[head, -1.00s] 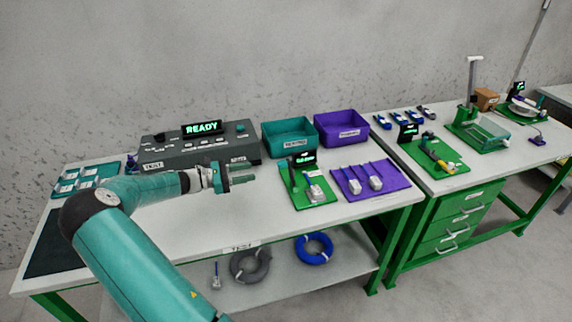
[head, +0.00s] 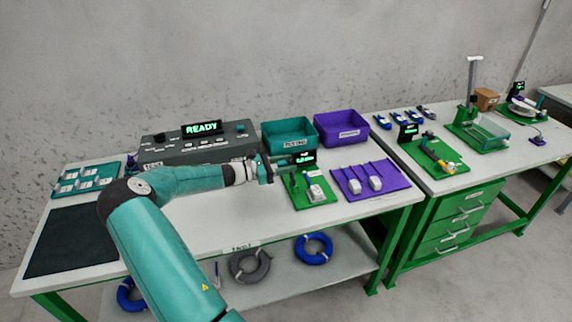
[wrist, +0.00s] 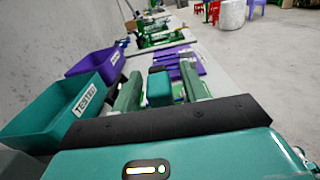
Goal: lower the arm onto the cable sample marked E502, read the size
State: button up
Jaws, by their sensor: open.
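My gripper (head: 278,168) is open over the table, near the left edge of a green board (head: 322,198) with a small lit display and a pale connector piece. In the wrist view my two green fingers (wrist: 162,86) stand apart, with part of the green board's station between and beyond them. No marking E502 can be read in any view. A purple mat (head: 396,183) to the right holds grey-white pieces with dark leads. A blue cable coil (head: 313,249) and a grey coil (head: 249,266) lie on the lower shelf.
A grey console (head: 205,150) showing READY stands behind my arm. A teal bin (head: 290,139) and a purple bin (head: 341,129) stand at the back. The front of the tabletop (head: 215,222) is clear. A second table (head: 486,165) is at right.

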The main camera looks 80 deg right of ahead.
jog(key=shift+s, duration=0.1)
grip_shut()
